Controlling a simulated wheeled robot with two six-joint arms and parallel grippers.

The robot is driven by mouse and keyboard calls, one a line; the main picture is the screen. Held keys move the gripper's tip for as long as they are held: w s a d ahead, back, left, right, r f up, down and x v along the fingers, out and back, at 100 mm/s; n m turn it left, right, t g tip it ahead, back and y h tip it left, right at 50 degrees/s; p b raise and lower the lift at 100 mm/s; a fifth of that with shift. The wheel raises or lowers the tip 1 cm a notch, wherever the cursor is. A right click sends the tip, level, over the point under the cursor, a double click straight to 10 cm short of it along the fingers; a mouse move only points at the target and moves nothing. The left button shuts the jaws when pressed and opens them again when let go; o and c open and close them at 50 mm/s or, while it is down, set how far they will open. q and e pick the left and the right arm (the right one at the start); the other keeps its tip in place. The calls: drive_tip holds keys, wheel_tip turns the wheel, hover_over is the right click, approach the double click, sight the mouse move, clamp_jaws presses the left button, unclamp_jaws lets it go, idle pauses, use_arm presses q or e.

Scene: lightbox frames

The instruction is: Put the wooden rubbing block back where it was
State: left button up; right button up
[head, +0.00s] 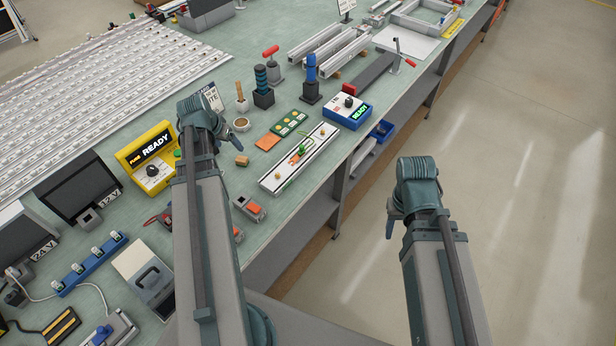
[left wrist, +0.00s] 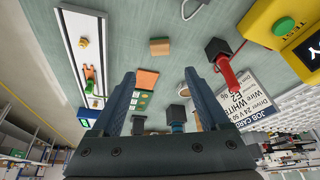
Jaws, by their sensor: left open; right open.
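The wooden rubbing block (head: 243,161) is a small tan block lying on the green bench top, left of the white tray with a wired strip. It also shows in the left wrist view (left wrist: 160,47), apart from my fingers and beyond their tips. My left gripper (left wrist: 162,80) is open and empty, its two fingers spread above the bench. In the head view my left arm's end hides most of that gripper. My right gripper (head: 392,222) hangs over the floor, away from the bench, with its fingers only partly visible; no object shows in it.
An orange sheet (head: 268,141) and a green card (head: 289,124) lie behind the block. A small round pot (head: 241,125) stands nearby. A yellow READY tester (head: 149,160) is at left; a white tray (head: 273,182) runs along the bench's right edge. Open floor lies right.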

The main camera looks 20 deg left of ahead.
use_arm(q)
drive_tip(key=w+d+f+m+g, duration=0.1)
drive_tip(key=w+d+m+g, duration=0.1)
drive_tip(key=d, duration=1.3)
drive_tip(key=s+d+m+g, duration=0.1)
drive_tip(key=s+d, duration=0.2)
drive_tip(key=d, duration=0.6)
drive_tip(key=s+d+m+g, duration=0.1)
drive_tip(key=s+d, duration=0.3)
drive_tip(key=d, duration=0.5)
drive_tip(key=s+d+m+g+y, duration=0.1)
drive_tip(key=s+d, duration=0.3)
drive_tip(key=d, duration=0.4)
drive_tip(key=shift+d+f, duration=0.3)
drive_tip(key=shift+d, duration=0.1)
